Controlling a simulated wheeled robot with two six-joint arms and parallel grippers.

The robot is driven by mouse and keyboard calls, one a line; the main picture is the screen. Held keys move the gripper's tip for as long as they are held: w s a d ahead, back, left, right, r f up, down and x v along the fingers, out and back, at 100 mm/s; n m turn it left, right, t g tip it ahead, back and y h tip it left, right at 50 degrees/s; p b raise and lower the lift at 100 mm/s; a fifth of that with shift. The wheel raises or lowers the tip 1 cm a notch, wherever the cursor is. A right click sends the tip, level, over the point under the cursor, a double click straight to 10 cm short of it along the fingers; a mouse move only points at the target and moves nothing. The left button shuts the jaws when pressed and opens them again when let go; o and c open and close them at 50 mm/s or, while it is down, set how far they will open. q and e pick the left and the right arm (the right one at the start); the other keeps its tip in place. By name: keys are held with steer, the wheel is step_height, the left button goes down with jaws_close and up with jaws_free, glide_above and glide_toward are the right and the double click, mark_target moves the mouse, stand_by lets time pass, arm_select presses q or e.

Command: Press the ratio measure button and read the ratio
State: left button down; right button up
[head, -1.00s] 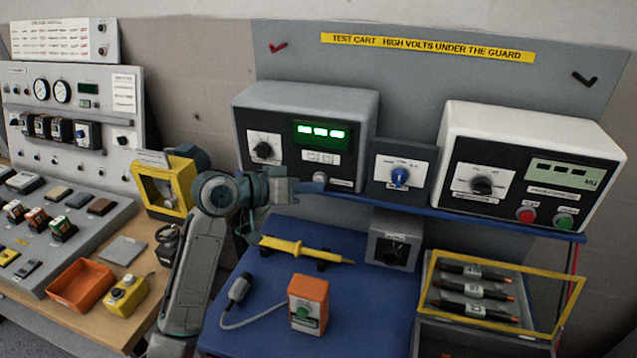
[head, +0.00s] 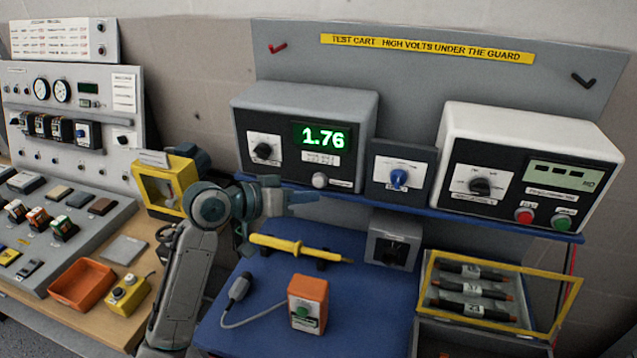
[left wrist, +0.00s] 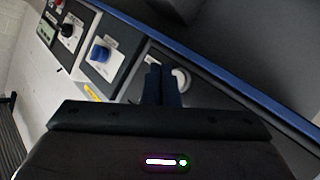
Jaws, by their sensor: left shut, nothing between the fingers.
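The ratio meter (head: 303,128) is the grey box at the left of the blue shelf. Its green display (head: 323,137) reads 1.76. Its round pale button (head: 320,180) sits low on the front panel and is in full view in the head view. My left gripper (head: 314,197) is shut and empty, just below and in front of the button, with a small gap seeming to show between them. In the left wrist view the shut fingers (left wrist: 163,85) point at the panel, beside the pale button (left wrist: 181,78). My right gripper is not in view.
A blue selector box (head: 398,178) and a white meter (head: 530,165) with red and green buttons share the shelf. Below lie a yellow probe (head: 290,246), an orange box with a green button (head: 308,303) and a yellow-framed case (head: 480,290).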

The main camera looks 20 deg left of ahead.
arm_select(q)
steer(key=shift+s+p, duration=0.45)
steer(key=shift+s, duration=2.1)
steer(key=shift+a, duration=0.15)
